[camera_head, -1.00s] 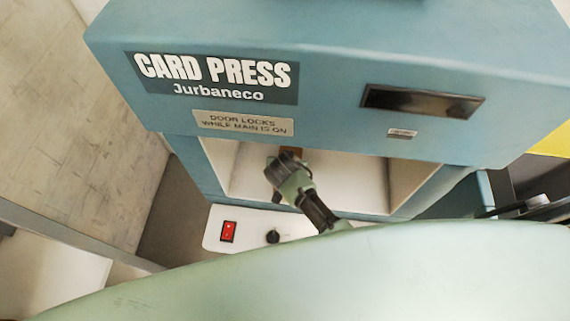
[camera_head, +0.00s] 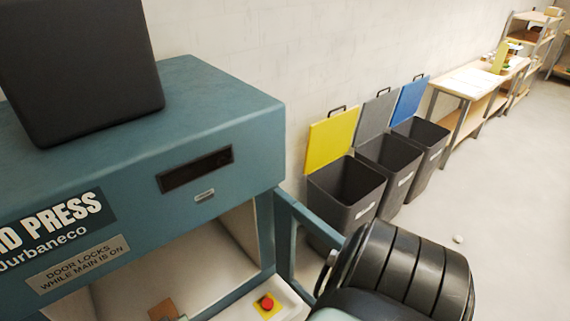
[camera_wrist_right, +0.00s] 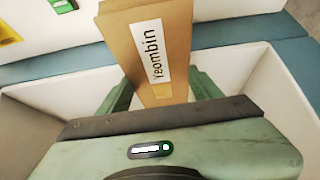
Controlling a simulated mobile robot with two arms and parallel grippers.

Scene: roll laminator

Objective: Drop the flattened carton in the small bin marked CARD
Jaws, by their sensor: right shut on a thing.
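The flattened carton (camera_wrist_right: 165,40) is a flat brown piece with a white label reading "Yeombin", seen in the right wrist view. My right gripper (camera_wrist_right: 160,88) is shut on it, with the green fingers on either side. In the head view a brown corner of the carton (camera_head: 163,310) shows low in the press's opening. Three dark bins stand by the wall with raised lids: a yellow-lidded bin (camera_head: 350,208), a grey-lidded bin (camera_head: 398,170) and a blue-lidded bin (camera_head: 428,135). Their front labels are too small to read. My left gripper is not in view.
The teal card press (camera_head: 130,140) fills the left, with a black box (camera_head: 80,70) on top and a red button (camera_head: 267,302) on a yellow patch. Its open door frame (camera_head: 305,225) stands before the bins. A workbench (camera_head: 475,85) lies beyond. The right-hand floor is mostly clear.

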